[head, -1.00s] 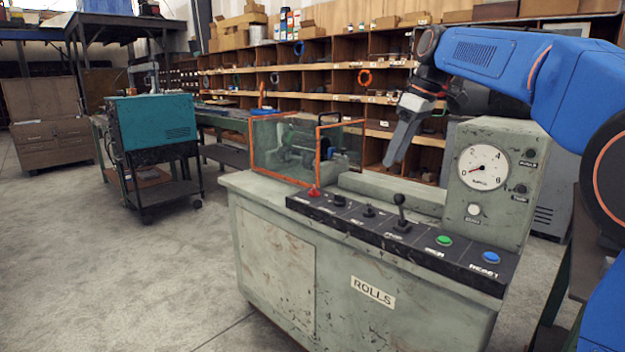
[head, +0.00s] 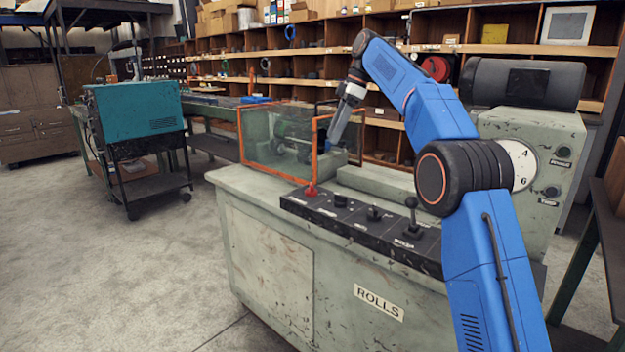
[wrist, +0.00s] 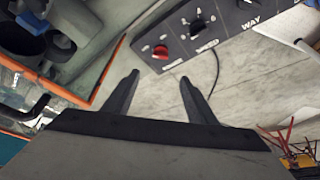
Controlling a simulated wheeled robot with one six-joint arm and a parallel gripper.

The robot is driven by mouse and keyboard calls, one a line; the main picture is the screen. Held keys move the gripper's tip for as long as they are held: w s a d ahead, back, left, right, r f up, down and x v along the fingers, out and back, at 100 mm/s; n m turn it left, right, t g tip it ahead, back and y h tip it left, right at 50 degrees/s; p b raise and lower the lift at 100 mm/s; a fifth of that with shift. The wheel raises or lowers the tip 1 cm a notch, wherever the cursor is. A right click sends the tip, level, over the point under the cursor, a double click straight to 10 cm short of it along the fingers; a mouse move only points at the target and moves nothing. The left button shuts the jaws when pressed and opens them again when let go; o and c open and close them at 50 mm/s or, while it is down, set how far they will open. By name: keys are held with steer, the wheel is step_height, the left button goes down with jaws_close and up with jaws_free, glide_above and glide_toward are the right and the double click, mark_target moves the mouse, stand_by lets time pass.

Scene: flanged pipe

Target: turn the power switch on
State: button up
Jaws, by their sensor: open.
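The red rotary knob (head: 311,188) sits at the left end of the black control panel (head: 430,262) on the grey machine; its label is too small to read, but it looks like the power switch. It also shows in the wrist view (wrist: 161,51), just beyond the fingertips. My gripper (head: 329,148) hangs above and behind the panel's left end, beside the guard. In the wrist view my gripper (wrist: 160,76) has its two fingers apart with nothing between them. It is not touching the knob.
An orange-framed clear guard (head: 275,143) stands just left of my gripper. A black knob (head: 340,200), a small switch (head: 374,213) and a joystick lever (head: 411,212) line the panel to the right. My arm hides the panel's right end and part of the gauge (head: 522,163).

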mark_target(311, 184)
steer(key=x, duration=1.7)
steer(key=c, duration=1.1)
